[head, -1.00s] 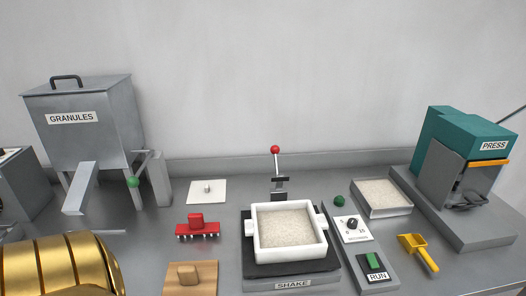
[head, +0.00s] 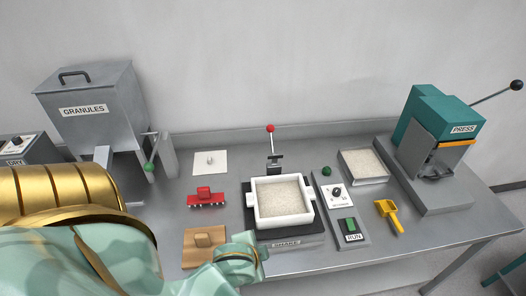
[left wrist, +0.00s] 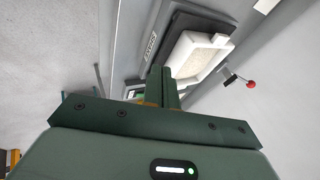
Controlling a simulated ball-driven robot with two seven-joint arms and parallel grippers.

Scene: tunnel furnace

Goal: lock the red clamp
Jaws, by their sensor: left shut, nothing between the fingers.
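The red clamp is a lever with a red ball knob (head: 270,128) on a dark bracket (head: 275,161) behind the white tray. Its lever stands roughly upright in the head view. The clamp's red knob also shows in the left wrist view (left wrist: 250,85), to the right of my fingers and apart from them. The white square tray (head: 308,207) holds pale granules and sits on the black SHAKE base (head: 277,235). My left gripper (left wrist: 164,76) is shut and empty, its fingertips over the tray's near side in the wrist view. My right gripper is not seen.
The teal press (head: 430,120) stands far right, the granules hopper (head: 95,110) left.

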